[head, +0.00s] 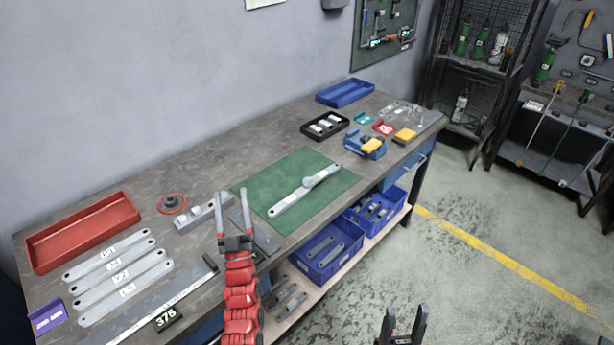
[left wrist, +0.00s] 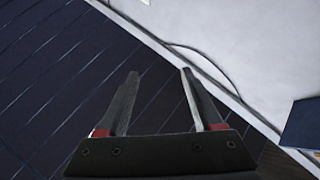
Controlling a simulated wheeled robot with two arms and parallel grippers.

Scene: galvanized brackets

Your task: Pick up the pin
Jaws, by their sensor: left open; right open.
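I cannot pick out the pin with certainty. A grey block with small round features (head: 196,217) lies on the workbench just left of my left gripper; I cannot tell whether a pin is in it. My left gripper (head: 232,192) is open over the bench between the block and the mat. In the left wrist view its jaws (left wrist: 160,73) are empty. My right gripper (head: 407,309) is open and empty over the floor, off the bench front.
A red tray (head: 82,233) and several flat labelled bars (head: 107,252) are at the left. Blue bins (head: 328,263) with brackets sit below the bench front. A black tray (head: 314,133), a blue tray (head: 345,92) and small parts are at the far end. Floor on the right is clear.

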